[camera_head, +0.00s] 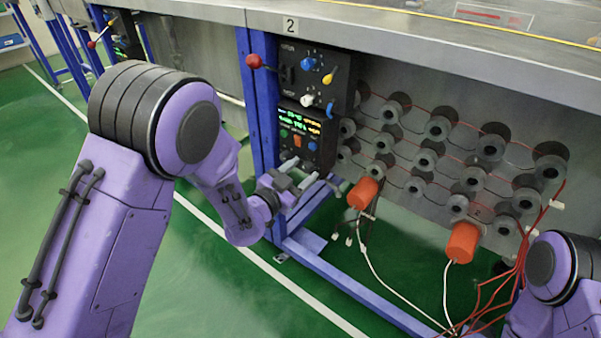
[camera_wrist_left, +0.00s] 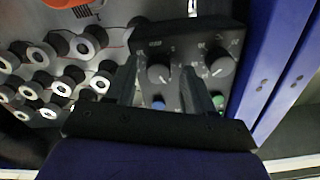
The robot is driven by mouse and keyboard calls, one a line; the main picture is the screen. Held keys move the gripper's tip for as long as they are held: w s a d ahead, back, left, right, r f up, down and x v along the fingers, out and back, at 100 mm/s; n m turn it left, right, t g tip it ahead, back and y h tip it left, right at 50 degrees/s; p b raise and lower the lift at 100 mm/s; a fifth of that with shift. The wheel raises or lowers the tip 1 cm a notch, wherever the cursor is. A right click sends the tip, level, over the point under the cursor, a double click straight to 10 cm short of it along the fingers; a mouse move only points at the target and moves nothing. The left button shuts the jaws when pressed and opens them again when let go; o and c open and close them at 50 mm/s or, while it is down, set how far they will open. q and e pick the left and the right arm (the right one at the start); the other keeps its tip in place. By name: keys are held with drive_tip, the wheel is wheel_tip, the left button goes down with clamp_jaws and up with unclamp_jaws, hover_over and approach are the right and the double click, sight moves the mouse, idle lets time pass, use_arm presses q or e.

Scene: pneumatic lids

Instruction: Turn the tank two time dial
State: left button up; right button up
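The tank two control box (camera_head: 308,138) hangs on the blue frame below the number 2 plate (camera_head: 290,25). In the left wrist view its face shows two dark round dials with white marks. One dial (camera_wrist_left: 158,73) appears between my open fingers, with clear gaps on both sides. The other dial (camera_wrist_left: 219,66) is to the right of the fingers there. The dial labels are too small to read. My left gripper (camera_head: 301,172) is open at the lower part of the box; contact cannot be told. My right arm shows at the lower right, its gripper out of view.
An upper box (camera_head: 314,75) with coloured knobs and a red-ball lever (camera_head: 254,61) sits above. Rows of round grey fittings (camera_head: 438,127) and two orange cylinders (camera_head: 363,193) are to the right. A blue upright (camera_head: 262,100) stands left; loose cables hang at right.

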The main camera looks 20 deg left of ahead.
use_arm(q)
drive_tip(key=v, duration=1)
drive_tip(key=shift+s, duration=0.25)
drive_tip(key=shift+a, duration=0.1)
